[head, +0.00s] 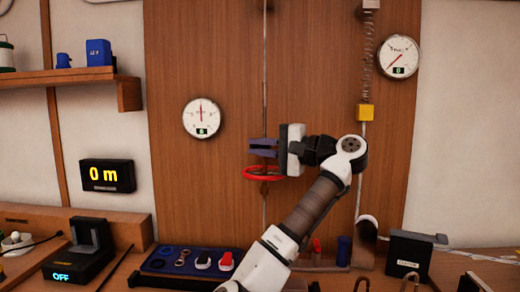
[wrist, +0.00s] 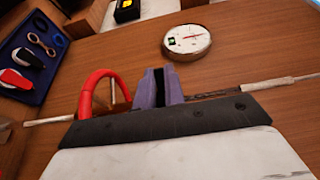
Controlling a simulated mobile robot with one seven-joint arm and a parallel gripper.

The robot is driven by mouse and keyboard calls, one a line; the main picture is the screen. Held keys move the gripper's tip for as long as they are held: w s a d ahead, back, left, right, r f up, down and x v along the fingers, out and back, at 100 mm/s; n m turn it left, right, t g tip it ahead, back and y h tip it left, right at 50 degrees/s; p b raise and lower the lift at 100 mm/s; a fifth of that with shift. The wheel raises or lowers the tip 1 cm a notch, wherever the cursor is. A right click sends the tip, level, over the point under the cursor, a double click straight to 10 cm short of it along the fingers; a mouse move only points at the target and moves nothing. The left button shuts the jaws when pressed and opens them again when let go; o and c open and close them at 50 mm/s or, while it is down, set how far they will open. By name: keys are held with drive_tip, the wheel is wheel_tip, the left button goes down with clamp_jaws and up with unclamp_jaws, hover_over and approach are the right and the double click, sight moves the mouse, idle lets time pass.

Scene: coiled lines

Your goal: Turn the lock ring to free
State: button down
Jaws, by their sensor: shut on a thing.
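A red ring (head: 263,173), the only ring I see on the vertical line (head: 264,75), sits around it in front of the wooden panel. My gripper (head: 263,147) reaches in from the right, just above the red ring. Its two bluish fingers are shut on the line, with one finger above the other in the head view. The wrist view shows the fingers (wrist: 161,88) close together and the red ring (wrist: 97,90) standing beside them on the left, apart from their tips. What lies between the fingertips is mostly hidden. I cannot tell whether the ring is turned.
A round gauge (head: 202,118) hangs left of the line. Another gauge (head: 398,57) and a spring with a yellow block (head: 365,112) are at the right. A display (head: 107,175) reads 0 m. A blue tray (head: 192,261) with small parts lies on the bench below.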

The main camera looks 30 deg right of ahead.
drive_tip(key=c, duration=1.5)
unclamp_jaws()
